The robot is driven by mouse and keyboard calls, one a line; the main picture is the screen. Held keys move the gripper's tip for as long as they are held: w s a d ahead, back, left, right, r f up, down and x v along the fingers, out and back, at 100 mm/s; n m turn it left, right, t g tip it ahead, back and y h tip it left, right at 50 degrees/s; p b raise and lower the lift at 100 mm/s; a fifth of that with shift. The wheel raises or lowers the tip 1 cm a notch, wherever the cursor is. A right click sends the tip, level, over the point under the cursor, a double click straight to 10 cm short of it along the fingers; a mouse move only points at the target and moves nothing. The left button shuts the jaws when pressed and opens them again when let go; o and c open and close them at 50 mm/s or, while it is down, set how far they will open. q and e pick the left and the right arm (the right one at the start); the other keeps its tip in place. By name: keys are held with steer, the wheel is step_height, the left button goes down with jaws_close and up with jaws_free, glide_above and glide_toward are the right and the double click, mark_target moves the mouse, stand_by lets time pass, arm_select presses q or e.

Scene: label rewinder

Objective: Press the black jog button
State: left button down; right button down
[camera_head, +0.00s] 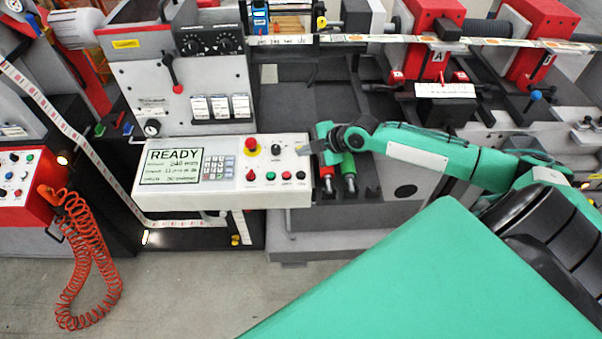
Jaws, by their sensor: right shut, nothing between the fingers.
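The white control panel (222,195) stands in the middle of the view, with a READY screen (172,167) on its left part. A black round control (276,149) sits on its right part, beside a red mushroom button (250,150). I cannot read its label, so I cannot tell if it is the jog button. My right gripper (304,150) is shut and empty at the panel's upper right corner, to the right of the black control. It hides part of that corner; I cannot tell whether it touches the panel. My left gripper is not in view.
A row of small red and green buttons (270,176) lies below the black control. Red and green handles (348,172) stand just right of the panel. A coiled orange hose (90,255) hangs at the left. Grey floor (200,300) is open in front.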

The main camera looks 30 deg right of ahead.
steer(key=shift+f, duration=0.1)
steer(key=b, duration=0.6)
glide_above(301, 174)
steer(key=s, duration=0.1)
steer(key=f, duration=0.7)
steer(key=shift+s+d+f, duration=0.2)
steer(key=shift+d+f, duration=0.05)
steer(key=shift+w+d+f+b, duration=0.1)
steer(key=shift+w+f+b, duration=0.05)
steer(key=shift+f+b, duration=0.4)
stand_by(0.6)
steer(key=shift+f+b, duration=0.45)
steer(key=shift+f+b, duration=0.45)
steer(key=shift+b, duration=0.05)
stand_by(0.6)
stand_by(0.3)
steer(key=shift+r+p, duration=0.6)
steer(key=shift+r, duration=0.3)
steer(key=shift+r, duration=0.1)
